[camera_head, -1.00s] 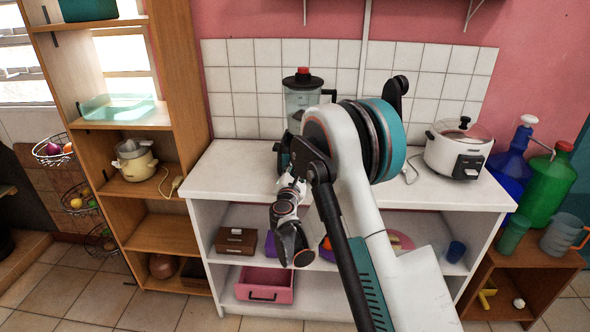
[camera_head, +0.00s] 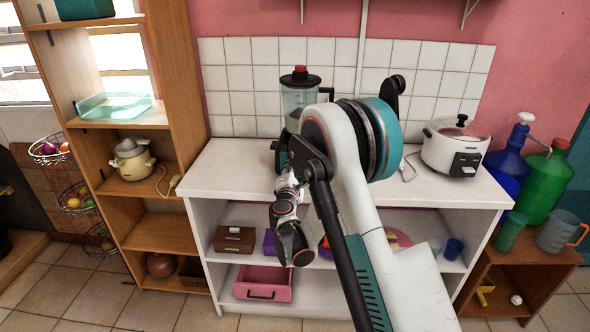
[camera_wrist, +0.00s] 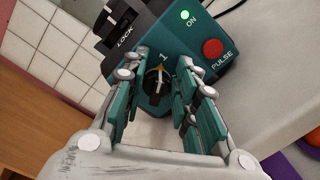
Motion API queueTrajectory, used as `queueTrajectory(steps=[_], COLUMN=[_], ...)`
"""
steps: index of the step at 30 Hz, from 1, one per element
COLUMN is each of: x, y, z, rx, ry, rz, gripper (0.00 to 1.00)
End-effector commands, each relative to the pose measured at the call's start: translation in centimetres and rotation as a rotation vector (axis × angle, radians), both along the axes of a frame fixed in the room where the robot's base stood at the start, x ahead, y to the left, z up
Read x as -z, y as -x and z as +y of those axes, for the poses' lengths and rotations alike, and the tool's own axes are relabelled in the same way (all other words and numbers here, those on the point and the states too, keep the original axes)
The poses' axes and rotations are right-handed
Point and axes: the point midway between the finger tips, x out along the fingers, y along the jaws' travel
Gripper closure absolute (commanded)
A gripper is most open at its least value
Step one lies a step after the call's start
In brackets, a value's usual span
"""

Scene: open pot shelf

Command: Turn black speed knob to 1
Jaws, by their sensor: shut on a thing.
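The blender (camera_head: 299,97) stands on the white counter with a clear jar and a red-topped black lid. My arm partly hides its base. In the wrist view its teal base (camera_wrist: 196,28) fills the upper middle, with the black speed knob (camera_wrist: 157,80) on its front face. The knob's pale pointer line leans up toward the printed 1 just above it. My gripper (camera_wrist: 158,72) is shut on the knob, one jointed teal finger on each side. The fingers hide the knob's sides and any other scale marks.
A red PULSE button (camera_wrist: 213,48) and a lit green ON light (camera_wrist: 185,15) sit right of the knob. A black LOCK part (camera_wrist: 124,38) is at upper left. The counter (camera_head: 225,175) is clear left of the blender; a rice cooker (camera_head: 455,148) stands at right.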

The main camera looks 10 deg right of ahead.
Motion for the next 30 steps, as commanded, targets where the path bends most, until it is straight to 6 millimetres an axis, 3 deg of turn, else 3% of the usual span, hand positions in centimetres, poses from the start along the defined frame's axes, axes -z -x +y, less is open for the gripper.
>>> queueTrajectory(steps=[7,8,9,10,22,30], x=[0.1,0.1,0.1,0.0,0.0,0.0], y=[0.0,0.0,0.0,0.0,0.4,4.5], z=[0.0,0.0,0.0,0.0,0.2,2.0], rx=[0.001,0.001,0.001,0.001,-0.001,-0.002], ry=[0.0,0.0,0.0,0.0,0.001,0.001], rz=[0.0,0.0,0.0,0.0,0.001,0.0], gripper=[0.97,0.66,0.57,0.54,0.54,0.54])
